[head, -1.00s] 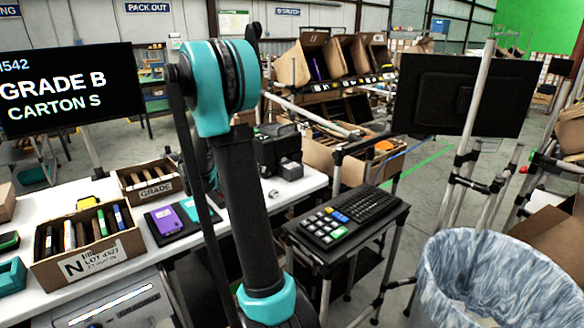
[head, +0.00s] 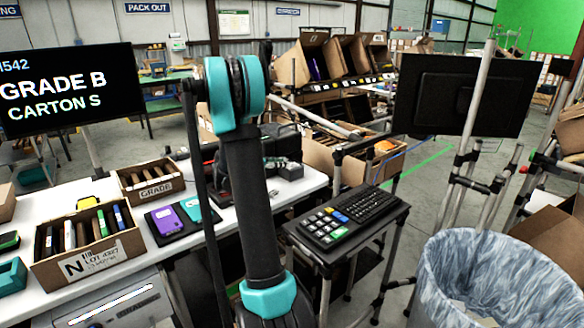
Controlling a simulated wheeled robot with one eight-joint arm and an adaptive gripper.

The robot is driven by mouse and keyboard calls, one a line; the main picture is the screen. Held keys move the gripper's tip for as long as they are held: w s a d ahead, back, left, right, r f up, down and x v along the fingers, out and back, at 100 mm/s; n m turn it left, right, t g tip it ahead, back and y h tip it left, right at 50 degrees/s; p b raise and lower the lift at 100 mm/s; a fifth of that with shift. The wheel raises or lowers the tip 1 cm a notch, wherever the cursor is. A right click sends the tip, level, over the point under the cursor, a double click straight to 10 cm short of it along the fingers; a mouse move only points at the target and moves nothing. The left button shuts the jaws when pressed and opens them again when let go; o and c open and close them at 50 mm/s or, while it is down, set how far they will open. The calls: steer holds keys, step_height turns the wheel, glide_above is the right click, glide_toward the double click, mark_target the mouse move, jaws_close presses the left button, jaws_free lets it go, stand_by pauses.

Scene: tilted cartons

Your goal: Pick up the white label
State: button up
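I cannot make out a loose white label for certain. A printed white label (head: 97,260) marked N and LOT is on the front of the open carton (head: 128,242) at the left of the bench. A dark machine (head: 282,142) stands at the bench's back right, partly behind my arm, with a small grey block (head: 290,171) at its front. My arm rises through the middle of the view, its teal elbow at the top. My gripper is not visible; it is out of sight behind or beyond the arm.
The white bench (head: 212,236) also holds a GRADE carton (head: 150,183) and purple and teal cases (head: 174,220). A keyboard stand (head: 345,222) is right of my arm. A lined bin (head: 500,280) is front right. A screen (head: 70,90) reads GRADE B CARTON S.

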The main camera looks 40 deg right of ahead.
mark_target(290, 169)
steer(key=shift+f+x, duration=0.1)
steer(key=shift+x, duration=1.25)
steer(key=shift+f+x, duration=0.15)
steer(key=shift+x, duration=1.2)
steer(key=shift+a, duration=0.15)
steer(key=shift+c, duration=0.5)
jaws_close()
